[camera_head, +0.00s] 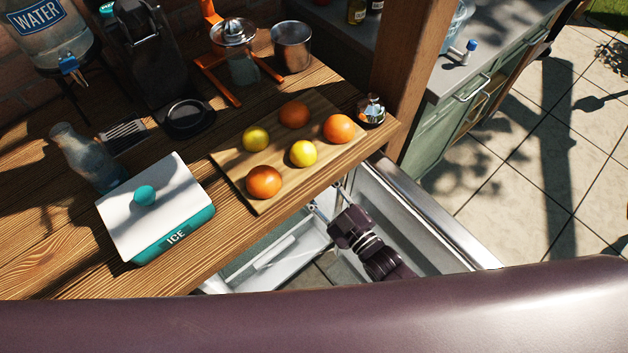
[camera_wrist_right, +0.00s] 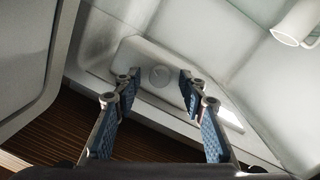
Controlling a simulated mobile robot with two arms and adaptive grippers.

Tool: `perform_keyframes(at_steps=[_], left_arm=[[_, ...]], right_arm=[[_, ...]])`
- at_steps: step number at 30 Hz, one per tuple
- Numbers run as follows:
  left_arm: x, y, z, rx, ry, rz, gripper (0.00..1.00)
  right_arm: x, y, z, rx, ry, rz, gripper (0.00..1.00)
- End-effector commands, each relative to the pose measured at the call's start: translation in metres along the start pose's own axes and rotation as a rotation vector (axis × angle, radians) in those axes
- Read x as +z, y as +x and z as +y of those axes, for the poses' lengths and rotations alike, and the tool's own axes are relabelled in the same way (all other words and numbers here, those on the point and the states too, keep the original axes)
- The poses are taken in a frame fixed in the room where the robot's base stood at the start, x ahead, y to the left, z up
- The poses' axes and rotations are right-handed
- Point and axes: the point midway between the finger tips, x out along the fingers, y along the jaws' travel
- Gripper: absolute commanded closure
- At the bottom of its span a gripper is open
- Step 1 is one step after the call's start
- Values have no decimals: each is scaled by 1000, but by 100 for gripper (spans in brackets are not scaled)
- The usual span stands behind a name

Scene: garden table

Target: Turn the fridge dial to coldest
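The fridge (camera_head: 290,243) stands open below the wooden counter, and its white interior fills the right wrist view. The dial (camera_wrist_right: 160,76) is a small round pale knob on a raised white panel (camera_wrist_right: 135,54) on the inner wall. Its markings and setting are too small to read. My right gripper (camera_wrist_right: 157,84) is open and empty, its blue-padded fingers spread on either side of the dial in the picture. No contact with the dial shows. In the head view my right gripper (camera_head: 326,201) reaches into the fridge just under the counter edge. My left gripper is not in view.
The counter (camera_head: 60,255) overhangs the fridge and holds an ice box (camera_head: 160,215), a cutting board (camera_head: 226,165) with several citrus fruits, and a juicer (camera_head: 235,50). The open fridge door (camera_head: 425,215) flanks my right arm. A white cylinder (camera_wrist_right: 298,24) shows upper right in the wrist view.

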Motion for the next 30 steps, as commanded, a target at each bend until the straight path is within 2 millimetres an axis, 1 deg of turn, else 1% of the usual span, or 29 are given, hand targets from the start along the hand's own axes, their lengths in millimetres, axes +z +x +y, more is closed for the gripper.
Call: perform_keyframes(at_steps=[1, 9, 11, 12, 14, 21, 28, 29, 30], left_arm=[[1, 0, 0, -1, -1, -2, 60], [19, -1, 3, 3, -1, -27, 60], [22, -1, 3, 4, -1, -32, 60], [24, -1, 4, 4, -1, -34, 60], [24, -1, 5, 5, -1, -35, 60], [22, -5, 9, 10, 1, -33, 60], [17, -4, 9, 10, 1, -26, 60], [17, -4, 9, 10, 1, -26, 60], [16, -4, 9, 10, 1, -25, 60]], right_arm=[[0, 0, 0, 0, 0, 0, 63], [0, 0, 0, 0, 0, 0, 93], [0, 0, 0, 0, 0, 0, 99], [0, 0, 0, 0, 0, 0, 100], [0, 0, 0, 0, 4, 0, 100], [-1, 0, 0, -4, 121, -8, 100], [0, 0, 0, -4, 125, -8, 100], [0, 0, 0, -4, 125, -8, 79], [0, 0, 0, -4, 125, -8, 74]])
